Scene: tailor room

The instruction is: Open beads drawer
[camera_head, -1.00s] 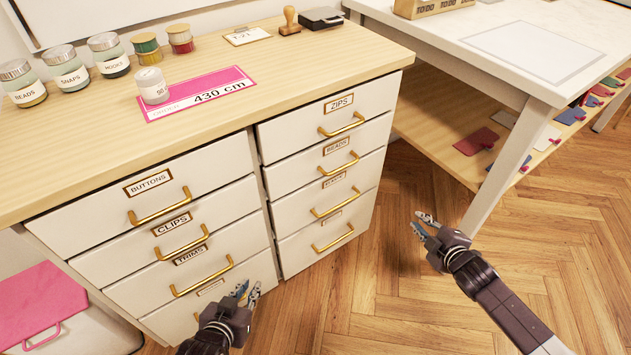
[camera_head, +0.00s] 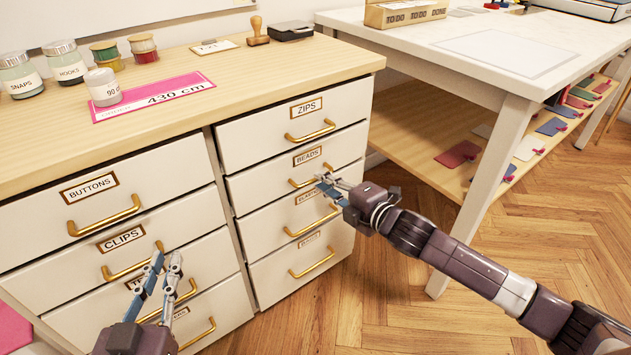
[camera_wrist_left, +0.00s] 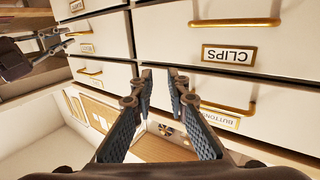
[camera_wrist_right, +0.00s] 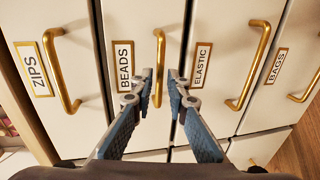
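The beads drawer (camera_head: 262,184) is the second one down in the right-hand stack, with a BEADS label and a gold bar handle; it looks shut. Its label (camera_wrist_right: 124,66) and handle (camera_wrist_right: 160,68) also show in the right wrist view. My right gripper (camera_head: 326,182) is open at the right end of this handle. In the right wrist view, its fingertips (camera_wrist_right: 166,76) lie close around the handle's lower end; I cannot tell whether they touch it. My left gripper (camera_head: 165,268) is open and empty in front of the left stack, near the clips drawer (camera_head: 110,262).
The zips drawer (camera_head: 250,138) is above, and the elastic (camera_wrist_right: 206,100) and bags (camera_wrist_right: 268,105) drawers are below. Jars and spools stand on the cabinet top (camera_head: 200,90). A white table (camera_head: 470,35) with a low shelf stands at the right. The floor (camera_head: 385,310) in front is clear.

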